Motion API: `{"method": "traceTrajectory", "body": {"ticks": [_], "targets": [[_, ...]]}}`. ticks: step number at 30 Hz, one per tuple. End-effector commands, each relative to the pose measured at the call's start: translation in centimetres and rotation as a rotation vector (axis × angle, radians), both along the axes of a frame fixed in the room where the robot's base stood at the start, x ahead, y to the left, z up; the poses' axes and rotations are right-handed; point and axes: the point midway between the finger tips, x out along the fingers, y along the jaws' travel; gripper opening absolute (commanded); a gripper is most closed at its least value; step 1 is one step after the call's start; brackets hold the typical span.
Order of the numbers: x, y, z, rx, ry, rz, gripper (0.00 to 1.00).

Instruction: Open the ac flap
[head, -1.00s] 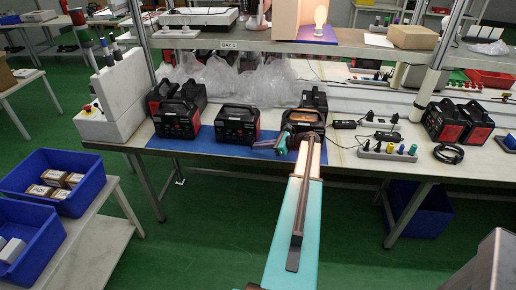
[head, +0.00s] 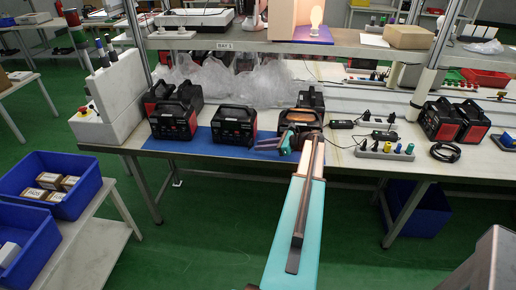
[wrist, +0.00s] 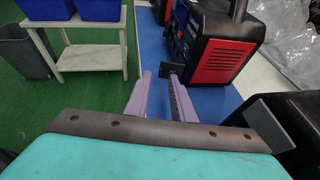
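A black power station (head: 301,116) stands on the bench just behind my wrist, its front partly hidden by my arm. My gripper (head: 266,144) is in front of it, pointing left. In the wrist view, my gripper (wrist: 160,90) has two purple fingers, apart with nothing clearly between them. A small dark plate (wrist: 178,68) shows at the right fingertip; I cannot tell what it is. A black and red power station (wrist: 215,45) is beyond the fingers, and a dark body is close on the right (wrist: 292,125). I cannot make out the ac flap.
More power stations stand on the blue mat (head: 205,147), one to the left (head: 233,126). A power strip (head: 385,151) and a black cable coil (head: 445,152) lie to the right. A shelf (head: 260,44) runs above. Blue crates (head: 85,205) stand at lower left.

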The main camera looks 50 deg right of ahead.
Motion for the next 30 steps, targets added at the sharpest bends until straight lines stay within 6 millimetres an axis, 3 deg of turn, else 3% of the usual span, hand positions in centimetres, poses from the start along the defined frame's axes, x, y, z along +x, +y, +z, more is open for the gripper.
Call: {"method": "traceTrajectory", "body": {"ticks": [18,30], "targets": [[-8.3,-2.9,3.5,-0.001,-0.001,-0.001,0.22],[-9.5,-3.2,4.1,-0.001,0.0,0.001,0.22]]}}
